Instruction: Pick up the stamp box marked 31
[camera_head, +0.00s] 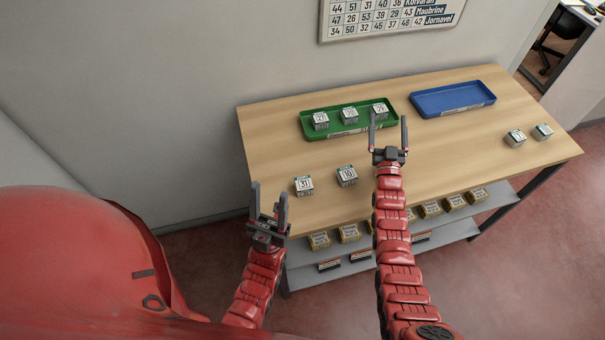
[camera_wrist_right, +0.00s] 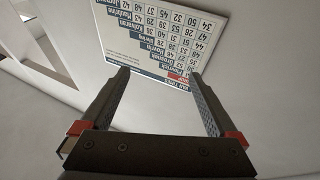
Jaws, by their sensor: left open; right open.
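The stamp box marked 31 (camera_head: 304,186) is a small box with a white top label. It sits upright on the wooden table near its front left, in the head view. Another stamp box (camera_head: 347,176) stands just to its right. My left gripper (camera_head: 269,203) is open and empty, left of and in front of box 31, apart from it by the table's front left edge. My right gripper (camera_head: 389,135) is open and empty over the middle of the table, in front of the green tray; it also shows in the right wrist view (camera_wrist_right: 160,90), with nothing between its fingers.
A green tray (camera_head: 345,131) with several stamp boxes and an empty blue tray (camera_head: 452,99) lie at the back of the table. Two boxes (camera_head: 515,138) stand at the right. Several yellowish boxes (camera_head: 430,209) sit on a lower shelf. A number chart (camera_wrist_right: 165,35) hangs on the wall.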

